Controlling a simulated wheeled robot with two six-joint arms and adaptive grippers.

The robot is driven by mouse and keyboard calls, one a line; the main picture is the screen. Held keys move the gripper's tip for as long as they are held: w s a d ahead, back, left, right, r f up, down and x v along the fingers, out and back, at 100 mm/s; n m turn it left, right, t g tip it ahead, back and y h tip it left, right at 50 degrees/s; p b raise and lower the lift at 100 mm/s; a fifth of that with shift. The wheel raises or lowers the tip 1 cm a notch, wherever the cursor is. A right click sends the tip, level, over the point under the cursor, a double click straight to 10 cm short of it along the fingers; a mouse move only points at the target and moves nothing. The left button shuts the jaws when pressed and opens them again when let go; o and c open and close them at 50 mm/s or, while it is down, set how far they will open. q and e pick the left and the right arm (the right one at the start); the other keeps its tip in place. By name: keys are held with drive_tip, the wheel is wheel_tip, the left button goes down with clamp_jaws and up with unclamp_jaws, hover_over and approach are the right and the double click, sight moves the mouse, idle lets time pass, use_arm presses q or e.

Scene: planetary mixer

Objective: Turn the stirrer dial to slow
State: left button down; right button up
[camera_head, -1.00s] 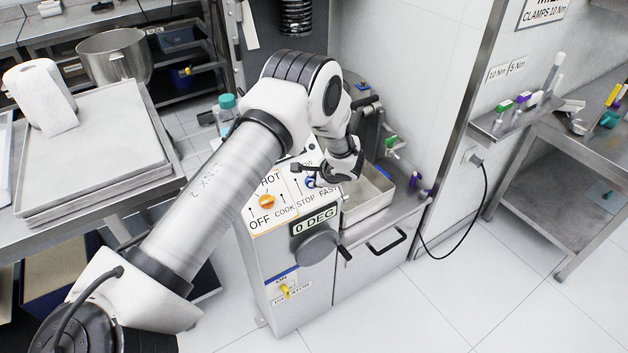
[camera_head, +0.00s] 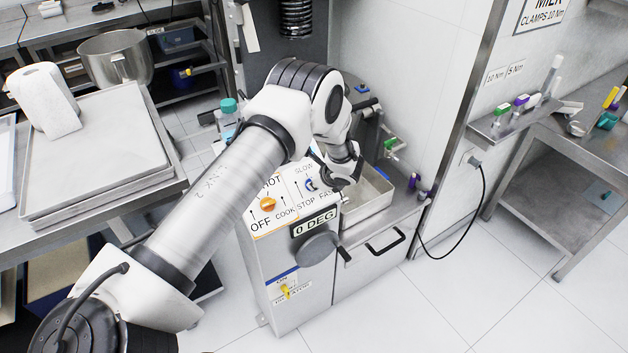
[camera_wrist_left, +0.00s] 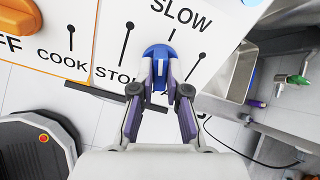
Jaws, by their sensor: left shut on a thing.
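The blue stirrer dial (camera_head: 311,184) sits on the white sloped panel of the mixer, right of the orange knob. In the left wrist view the dial (camera_wrist_left: 157,52) stands between the STOP and FAST labels, below the SLOW label (camera_wrist_left: 181,17). Its upper end lies near the SLOW mark, but I cannot tell its exact setting. My left gripper (camera_head: 322,180) reaches the dial from the upper right. In the left wrist view its two fingers (camera_wrist_left: 160,80) are shut on the dial, one on each side. My right gripper is not in view.
The orange heat knob (camera_head: 267,204) is close left of the dial. A "0 DEG" display (camera_head: 314,222) and a grey handwheel (camera_head: 317,248) are below. A metal basin (camera_head: 368,205) lies right of the panel. White floor is clear in front.

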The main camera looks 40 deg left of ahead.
use_arm(q)
drive_tip(key=shift+f+m, duration=0.1)
drive_tip(key=shift+m, duration=0.6)
drive_tip(key=shift+m+p, duration=0.35)
drive_tip(key=shift+m, duration=0.65)
drive_tip(key=c, duration=1.5)
unclamp_jaws()
drive_tip(key=shift+m, duration=0.4)
drive_tip(key=o, duration=0.5)
drive_tip(key=shift+c, duration=0.2)
